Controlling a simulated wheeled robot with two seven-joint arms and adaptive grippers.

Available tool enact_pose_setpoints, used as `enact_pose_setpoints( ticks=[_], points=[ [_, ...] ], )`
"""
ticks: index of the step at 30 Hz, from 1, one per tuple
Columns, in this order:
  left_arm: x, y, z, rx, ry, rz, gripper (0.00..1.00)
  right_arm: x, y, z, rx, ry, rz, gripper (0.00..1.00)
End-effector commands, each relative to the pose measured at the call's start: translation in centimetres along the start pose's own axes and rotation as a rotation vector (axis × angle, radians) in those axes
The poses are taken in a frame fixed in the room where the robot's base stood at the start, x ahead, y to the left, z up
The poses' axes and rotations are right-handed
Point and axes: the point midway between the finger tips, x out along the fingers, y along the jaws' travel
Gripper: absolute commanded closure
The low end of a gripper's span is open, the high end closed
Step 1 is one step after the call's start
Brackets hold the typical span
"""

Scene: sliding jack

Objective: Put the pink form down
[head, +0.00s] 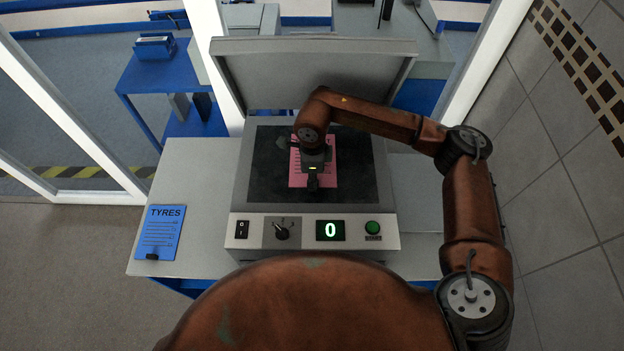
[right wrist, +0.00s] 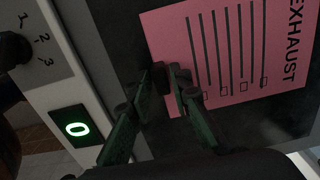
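The pink form (head: 327,174) is over the dark glass (head: 360,180) of the copier, under my right gripper (head: 313,183). In the right wrist view the pink form (right wrist: 228,55) shows the word EXHAUST, ruled lines and small boxes. The fingertips of my right gripper (right wrist: 168,78) are close together at the form's edge, with a small dark piece there, and appear shut on it. The form looks flat to the glass; I cannot tell whether it touches. My left gripper is not in view.
The copier's lid (head: 315,70) stands open behind the glass. Its front panel has a dial (head: 282,233), a display reading 0 (head: 330,230) and a green button (head: 372,228). A blue TYRES form (head: 160,230) lies on the table (head: 190,185) at left.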

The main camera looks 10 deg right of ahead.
Motion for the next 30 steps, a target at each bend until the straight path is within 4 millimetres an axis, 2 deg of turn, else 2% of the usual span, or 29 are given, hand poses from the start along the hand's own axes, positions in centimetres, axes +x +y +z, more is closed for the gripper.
enact_pose_setpoints(
  ticks=[3, 14, 16, 30],
  points=[
    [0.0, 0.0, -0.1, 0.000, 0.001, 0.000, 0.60, -0.1, 0.0, 0.0, 0.000, 0.000, 0.000, 0.72],
    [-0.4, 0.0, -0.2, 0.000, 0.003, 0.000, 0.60, -0.5, 0.0, 0.0, 0.000, 0.000, 0.000, 0.72],
    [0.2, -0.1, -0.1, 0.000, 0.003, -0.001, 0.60, -1.1, -0.1, 0.0, 0.000, -0.001, -0.004, 0.72],
    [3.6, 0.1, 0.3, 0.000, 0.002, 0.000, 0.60, -10.1, -0.1, 0.0, 0.001, -0.002, -0.004, 0.72]
  ],
)
